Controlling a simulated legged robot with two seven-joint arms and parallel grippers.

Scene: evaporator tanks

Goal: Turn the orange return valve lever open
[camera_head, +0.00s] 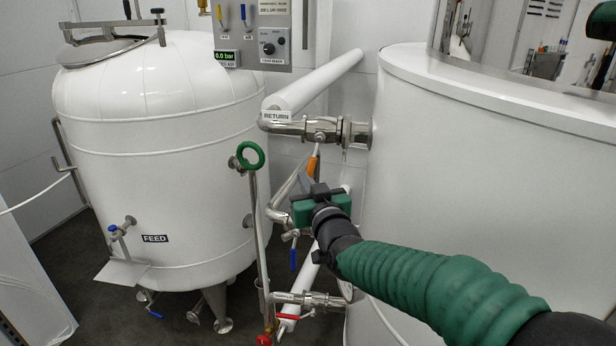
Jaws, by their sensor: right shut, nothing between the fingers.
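The orange return valve lever (312,164) hangs down below the steel return valve (321,130), on the pipe marked RETURN (277,116). Its lower end is partly hidden behind my right gripper. My right gripper (314,186), dark with a green body, is at the lower end of the lever. It is shut with nothing held. I cannot tell whether the fingers touch the lever. My right arm, in a green ribbed sleeve, comes in from the lower right. My left gripper is out of view.
The white FEED tank (155,180) stands on the left and a large white tank (480,200) on the right. A green round handle (250,155) stands left of the lever. Below are a blue lever (293,259) and a red handle (288,316). A control panel (262,35) hangs above.

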